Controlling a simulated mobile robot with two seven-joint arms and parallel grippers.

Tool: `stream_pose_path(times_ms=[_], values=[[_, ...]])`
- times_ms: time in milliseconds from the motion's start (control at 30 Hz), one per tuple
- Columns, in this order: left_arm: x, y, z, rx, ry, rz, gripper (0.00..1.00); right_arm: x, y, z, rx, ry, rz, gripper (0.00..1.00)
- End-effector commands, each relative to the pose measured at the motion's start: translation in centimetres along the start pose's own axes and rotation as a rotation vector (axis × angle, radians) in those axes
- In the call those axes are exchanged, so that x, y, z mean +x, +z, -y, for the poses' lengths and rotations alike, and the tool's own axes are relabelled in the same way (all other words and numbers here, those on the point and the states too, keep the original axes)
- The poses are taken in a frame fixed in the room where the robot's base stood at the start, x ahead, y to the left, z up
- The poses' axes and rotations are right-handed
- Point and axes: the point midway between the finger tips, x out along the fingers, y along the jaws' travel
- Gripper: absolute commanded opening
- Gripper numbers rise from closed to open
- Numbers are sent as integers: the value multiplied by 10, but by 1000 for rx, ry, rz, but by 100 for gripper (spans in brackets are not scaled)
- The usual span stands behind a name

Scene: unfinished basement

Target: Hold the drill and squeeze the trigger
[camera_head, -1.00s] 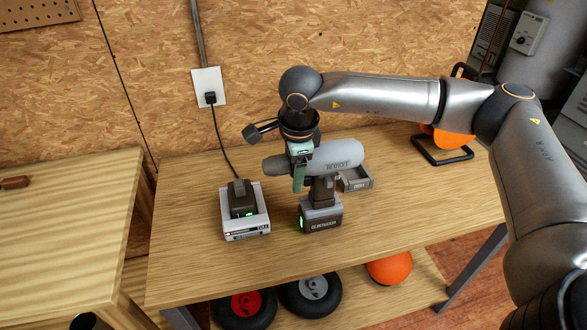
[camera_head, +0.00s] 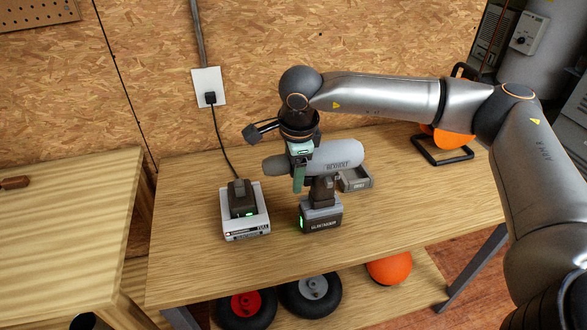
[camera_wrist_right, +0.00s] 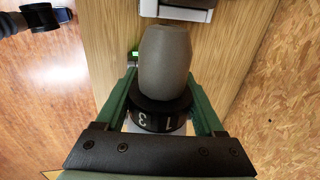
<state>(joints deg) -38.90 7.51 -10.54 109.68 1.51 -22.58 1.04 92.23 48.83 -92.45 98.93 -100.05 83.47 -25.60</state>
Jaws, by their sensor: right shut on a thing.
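The drill (camera_head: 338,157) stands upright on its battery base (camera_head: 320,217) on the wooden table. Its grey body lies lengthwise, with the nose toward the left, and a green light shows on the base. My right gripper (camera_head: 299,178) comes down from above, with its green fingers shut on the drill's front part. In the right wrist view, the fingers lie on either side of the numbered collar and grey nose (camera_wrist_right: 166,62). My left gripper is not in view.
A charger (camera_head: 246,222) with a dark battery on it sits left of the drill, its cord running to a wall outlet (camera_head: 209,88). A small grey tray (camera_head: 355,180) is close behind the drill's right side. The table's front right is clear.

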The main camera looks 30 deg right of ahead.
Motion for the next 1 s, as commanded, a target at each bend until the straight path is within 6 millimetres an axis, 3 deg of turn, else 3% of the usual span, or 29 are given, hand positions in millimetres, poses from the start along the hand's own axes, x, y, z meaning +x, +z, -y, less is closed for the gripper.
stream_pose_path(times_ms=[333, 367, 600, 867, 1000], values=[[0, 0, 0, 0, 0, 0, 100, -1, 0, 1, 0, -2, 1, 4], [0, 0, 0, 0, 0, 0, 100, -1, 0, 1, 0, -2, 1, 71], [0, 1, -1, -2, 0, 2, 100, 0, 0, 0, 0, -1, 1, 98], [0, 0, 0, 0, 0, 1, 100, -1, 0, 0, 0, -1, 0, 100], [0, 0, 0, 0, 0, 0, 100, -12, 0, 1, 0, -2, 2, 100]])
